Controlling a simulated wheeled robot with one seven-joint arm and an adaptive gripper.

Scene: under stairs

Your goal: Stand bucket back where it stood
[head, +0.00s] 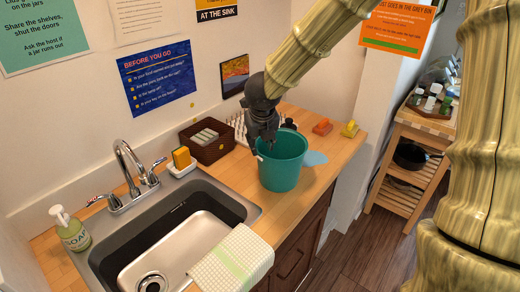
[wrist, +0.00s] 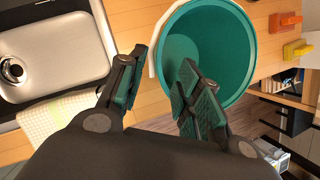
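A teal bucket (head: 283,168) stands upright on the wooden counter, right of the sink. In the wrist view the bucket (wrist: 238,40) is seen from above, and its inside looks empty. A pale strip, possibly its handle, runs along its left rim. My gripper (head: 262,146) points down at the bucket's left rim. In the wrist view my gripper (wrist: 163,58) has its fingers apart, the right one over the bucket's opening and the left one outside it. I cannot tell whether either finger touches the wall.
A brown basket (head: 207,143), a sink (head: 185,232) and a draped towel (head: 232,260) are to the left.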

